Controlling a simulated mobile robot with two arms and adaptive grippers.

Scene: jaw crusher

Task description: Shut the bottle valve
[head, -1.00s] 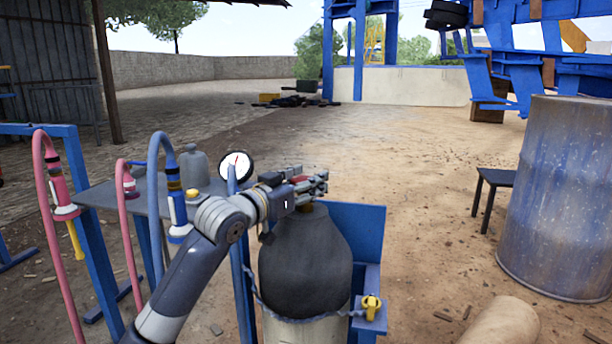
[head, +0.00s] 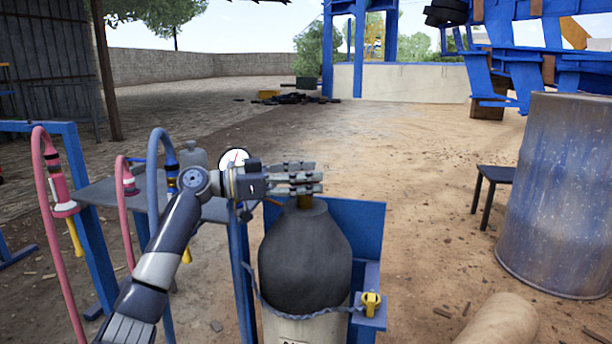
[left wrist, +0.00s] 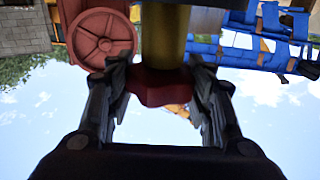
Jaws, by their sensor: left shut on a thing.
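The gas bottle (head: 305,262) stands upright in a blue stand, with a dark grey shoulder and a pale lower body. Its brass neck (head: 305,202) shows just under my left gripper (head: 310,178). In the left wrist view, my left gripper (left wrist: 162,92) has its two fingers on either side of a red valve knob (left wrist: 158,88) and is shut on it. The brass valve body (left wrist: 174,38) runs upward in that picture from the knob. In the head view the fingers hide the knob. My right gripper is not in view.
A pressure gauge (head: 234,158) stands just left of the gripper, partly behind my arm. A blue hose (head: 152,165) and pink hoses (head: 42,185) are at the left by a grey table (head: 105,195). A blue drum (head: 563,200) stands right. Open ground lies behind.

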